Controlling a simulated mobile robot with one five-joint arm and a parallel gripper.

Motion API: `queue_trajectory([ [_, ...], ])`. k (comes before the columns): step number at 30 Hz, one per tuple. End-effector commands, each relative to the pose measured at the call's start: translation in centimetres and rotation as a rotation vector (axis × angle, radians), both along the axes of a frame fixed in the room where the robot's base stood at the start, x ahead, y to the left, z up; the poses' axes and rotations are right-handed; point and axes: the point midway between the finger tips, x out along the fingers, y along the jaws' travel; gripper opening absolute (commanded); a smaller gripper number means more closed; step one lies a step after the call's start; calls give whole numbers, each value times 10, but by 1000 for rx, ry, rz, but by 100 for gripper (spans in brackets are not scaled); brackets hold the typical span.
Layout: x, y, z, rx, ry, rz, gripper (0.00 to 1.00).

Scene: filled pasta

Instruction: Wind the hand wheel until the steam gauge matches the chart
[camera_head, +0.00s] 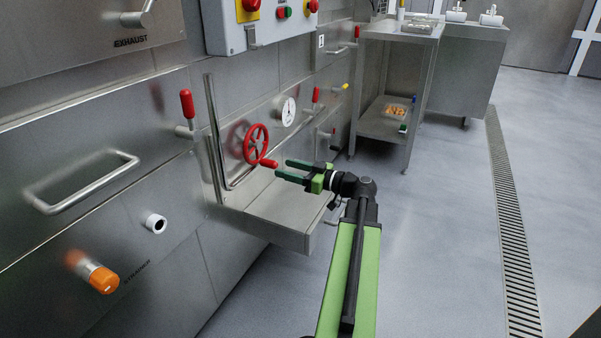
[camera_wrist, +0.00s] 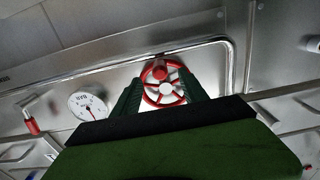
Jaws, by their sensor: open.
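The red hand wheel (camera_head: 256,145) is mounted on the steel machine front, and its red crank knob (camera_head: 268,163) sits low on the right of the rim. My gripper (camera_head: 281,168) is open, with its green fingers pointing at the knob from the right. In the wrist view, the hand wheel (camera_wrist: 163,92) and its knob (camera_wrist: 160,73) show between my two fingers. I cannot tell whether either finger touches the knob. The white round steam gauge (camera_head: 288,112) is right of the wheel; in the wrist view the gauge (camera_wrist: 88,105) has a red needle, its reading too small to tell. I cannot make out a chart.
A bent metal bar frames the wheel, above a steel ledge (camera_head: 280,212). Red-topped levers (camera_head: 187,104) stick out nearby. A control box (camera_head: 258,25) hangs above. A steel side table (camera_head: 392,130) stands behind. The floor to the right is clear, with a drain grate (camera_head: 510,215).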

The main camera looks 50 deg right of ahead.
Motion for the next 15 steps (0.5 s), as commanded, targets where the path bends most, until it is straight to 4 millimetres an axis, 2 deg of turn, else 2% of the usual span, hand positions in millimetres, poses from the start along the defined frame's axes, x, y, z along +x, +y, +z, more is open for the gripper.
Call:
queue_trajectory([
  [9,42,10,0,0,0,2,51],
  [15,59,14,0,0,0,0,51],
])
